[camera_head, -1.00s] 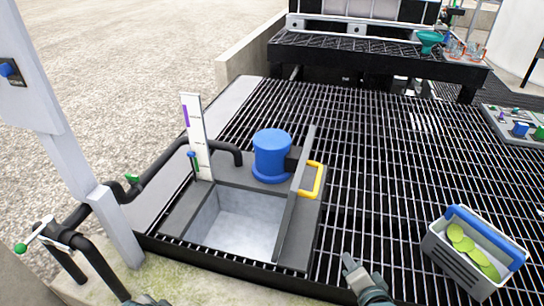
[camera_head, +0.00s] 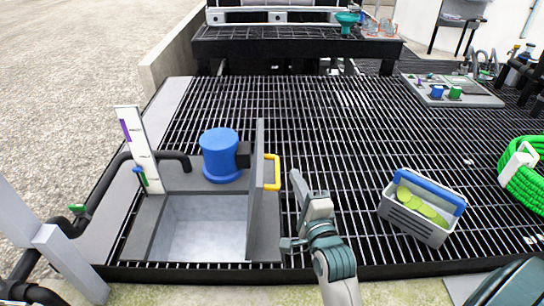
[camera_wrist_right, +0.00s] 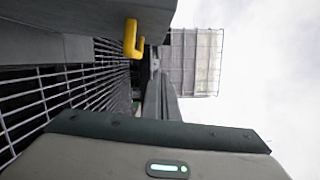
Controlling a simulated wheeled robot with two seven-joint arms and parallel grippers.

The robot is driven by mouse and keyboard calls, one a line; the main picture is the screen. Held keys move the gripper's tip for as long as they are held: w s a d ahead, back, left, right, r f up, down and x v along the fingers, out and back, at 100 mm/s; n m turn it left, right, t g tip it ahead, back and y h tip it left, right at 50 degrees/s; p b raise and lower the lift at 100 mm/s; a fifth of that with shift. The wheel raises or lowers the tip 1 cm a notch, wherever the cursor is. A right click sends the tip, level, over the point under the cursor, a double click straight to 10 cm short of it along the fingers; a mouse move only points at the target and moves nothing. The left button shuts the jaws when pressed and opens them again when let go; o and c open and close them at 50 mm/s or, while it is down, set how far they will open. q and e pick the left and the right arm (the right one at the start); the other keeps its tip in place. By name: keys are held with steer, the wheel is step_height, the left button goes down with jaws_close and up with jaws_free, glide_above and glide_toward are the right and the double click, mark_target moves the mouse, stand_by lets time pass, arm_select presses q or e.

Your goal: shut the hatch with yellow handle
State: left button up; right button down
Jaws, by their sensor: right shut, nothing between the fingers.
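The hatch (camera_head: 257,195) is a grey panel standing upright, open, along the right edge of the square opening (camera_head: 200,228). Its yellow handle (camera_head: 273,172) sticks out on the panel's right face and also shows in the right wrist view (camera_wrist_right: 131,40). My right gripper (camera_head: 296,178) is shut and empty, just right of the handle, with a small gap visible between them. In the right wrist view its fingers (camera_wrist_right: 160,100) point forward, with the handle up and to the left of them. My left gripper is not in view.
A blue cylinder (camera_head: 220,155) stands behind the opening, near a white gauge board (camera_head: 138,150). A green hose coil (camera_head: 525,180) lies farther right.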

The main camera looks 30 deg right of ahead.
mark_target(277, 167)
steer(key=shift+w, duration=0.1)
